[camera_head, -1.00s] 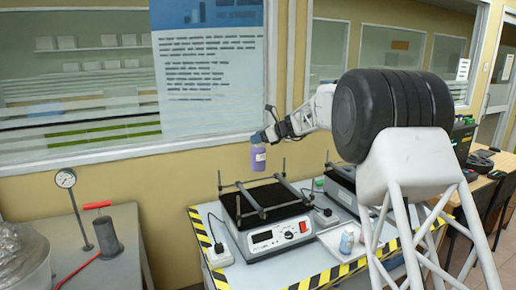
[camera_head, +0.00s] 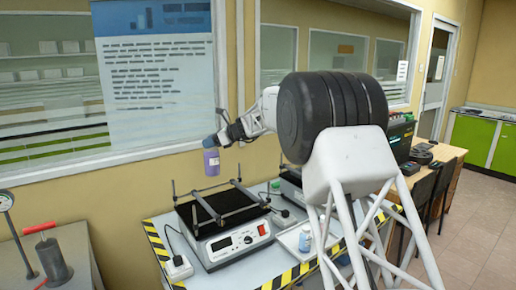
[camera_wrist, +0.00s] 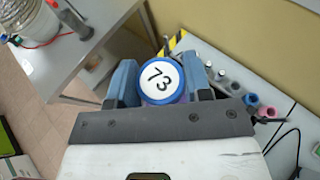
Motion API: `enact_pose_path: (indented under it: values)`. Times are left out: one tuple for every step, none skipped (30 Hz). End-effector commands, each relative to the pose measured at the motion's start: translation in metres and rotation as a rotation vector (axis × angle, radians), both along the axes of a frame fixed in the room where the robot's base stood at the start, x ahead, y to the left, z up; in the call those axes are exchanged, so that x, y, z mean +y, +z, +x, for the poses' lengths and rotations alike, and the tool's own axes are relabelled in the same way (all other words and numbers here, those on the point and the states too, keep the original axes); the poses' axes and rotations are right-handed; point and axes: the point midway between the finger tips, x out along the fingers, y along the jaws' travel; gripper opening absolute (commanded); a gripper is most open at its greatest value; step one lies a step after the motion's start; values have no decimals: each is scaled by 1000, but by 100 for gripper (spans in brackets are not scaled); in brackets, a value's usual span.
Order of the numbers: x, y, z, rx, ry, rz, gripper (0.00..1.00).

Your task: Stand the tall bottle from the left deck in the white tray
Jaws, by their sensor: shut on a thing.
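My gripper (camera_head: 214,142) is shut on a tall purple bottle (camera_head: 212,164) with a pale label, held upright in the air above the back-left of the left deck (camera_head: 222,207). In the wrist view its round cap (camera_wrist: 161,79), blue-rimmed and white with the number 73, sits between my blue fingers. The bottle's body is mostly hidden there. The white tray (camera_head: 287,239) lies on the bench right of the left deck, partly hidden by my arm's support. A small bluish-white bottle (camera_head: 305,239) stands in it.
A second such device (camera_head: 290,182) stands behind the tray. A power strip (camera_head: 178,268) and cables lie beside the left deck. A gauge and red-handled tool (camera_head: 50,255) are at far left.

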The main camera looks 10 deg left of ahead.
Motion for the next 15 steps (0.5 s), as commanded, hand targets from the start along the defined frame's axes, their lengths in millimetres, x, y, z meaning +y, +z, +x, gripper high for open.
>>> enact_pose_path:
  values:
    - [-1, 0, 0, 0, 0, 0, 0]
    - [-2, 0, 0, 0, 0, 0, 0]
    - [-3, -2, -1, 0, 0, 0, 0]
    - [-4, -3, -1, 0, 0, 1, 0]
    - [-6, -4, -2, 0, 0, 0, 0]
    - [-9, -7, -3, 0, 1, 0, 0]
    - [-11, -9, -4, 0, 1, 0, 0]
    - [-15, -12, -5, 0, 3, 0, 0]
    - [-20, -17, -6, 1, 5, 0, 0]
    - [-24, -21, -8, 2, 7, 0, 0]
    - [-30, -26, -9, 1, 11, 0, 0]
    - [-38, -33, -12, 3, 19, -1, 0]
    - [-45, -39, -15, 3, 27, -1, 0]
    - [-52, -45, -18, 2, 37, -1, 0]
    - [-63, -55, -22, 3, 54, -1, 0]
